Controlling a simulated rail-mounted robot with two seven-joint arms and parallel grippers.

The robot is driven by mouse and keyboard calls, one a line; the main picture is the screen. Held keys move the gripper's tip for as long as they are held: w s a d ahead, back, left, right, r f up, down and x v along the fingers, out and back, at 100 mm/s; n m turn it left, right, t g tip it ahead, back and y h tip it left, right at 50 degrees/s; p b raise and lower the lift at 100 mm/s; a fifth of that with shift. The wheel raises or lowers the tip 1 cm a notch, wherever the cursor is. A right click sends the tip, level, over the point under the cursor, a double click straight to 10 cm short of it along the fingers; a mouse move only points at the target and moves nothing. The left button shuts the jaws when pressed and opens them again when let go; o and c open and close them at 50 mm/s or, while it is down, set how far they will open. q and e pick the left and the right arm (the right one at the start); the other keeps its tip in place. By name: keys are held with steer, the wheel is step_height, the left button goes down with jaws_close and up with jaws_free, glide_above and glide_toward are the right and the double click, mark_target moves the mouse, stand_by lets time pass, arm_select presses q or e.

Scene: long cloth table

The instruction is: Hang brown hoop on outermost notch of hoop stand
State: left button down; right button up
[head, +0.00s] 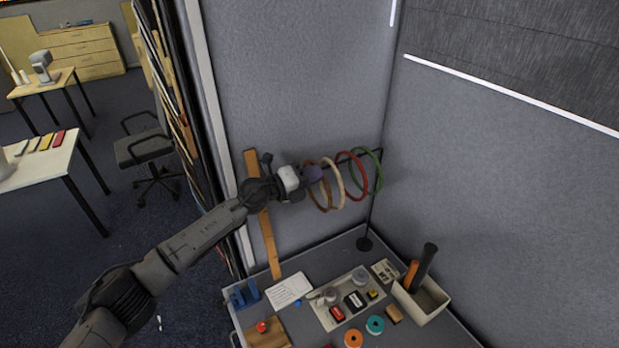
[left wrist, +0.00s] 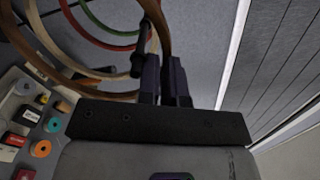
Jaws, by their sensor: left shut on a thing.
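The hoop stand (head: 371,215) is a black upright pole on a round base, with a notched arm reaching left near its top. A green hoop (head: 380,165), a red hoop (head: 365,182) and a cream hoop (head: 341,186) hang along this arm. My left gripper (head: 313,174) is shut on the brown hoop (head: 329,194), at the arm's left, outer end beside the cream hoop. In the left wrist view the brown hoop (left wrist: 160,22) runs down to the fingers (left wrist: 165,82), with a dark rod end close by. Whether the hoop rests in a notch cannot be told.
Grey partition walls (head: 300,70) stand close behind and right of the stand. Below, the table holds a wooden strip (head: 263,215), a white bin (head: 422,297) with dark and orange handles, and several small items and spools. A chair (head: 145,148) stands left.

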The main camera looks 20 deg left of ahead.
arm_select(q)
steer(key=shift+d+f, duration=0.2)
steer(key=shift+f, duration=1.05)
arm_select(e)
steer(key=shift+f, duration=0.1)
arm_select(q)
steer(key=c, duration=1.4)
jaws_free()
steer(key=shift+s+a+r, duration=0.15)
steer(key=shift+a+r, duration=0.1)
steer(key=shift+a, duration=0.05)
steer(key=shift+o, duration=1)
steer(key=shift+s+a+r, duration=0.3)
steer(key=shift+s+a, duration=0.3)
steer(key=shift+s, duration=0.1)
steer(key=r+b+v, duration=0.1)
steer(key=v, duration=1)
steer(key=shift+s+a+r, duration=0.2)
steer(key=shift+s+r, duration=0.05)
arm_select(e)
steer(key=shift+w+d+f, duration=0.4)
steer(key=shift+d+f, duration=0.05)
steer(key=shift+f, duration=0.15)
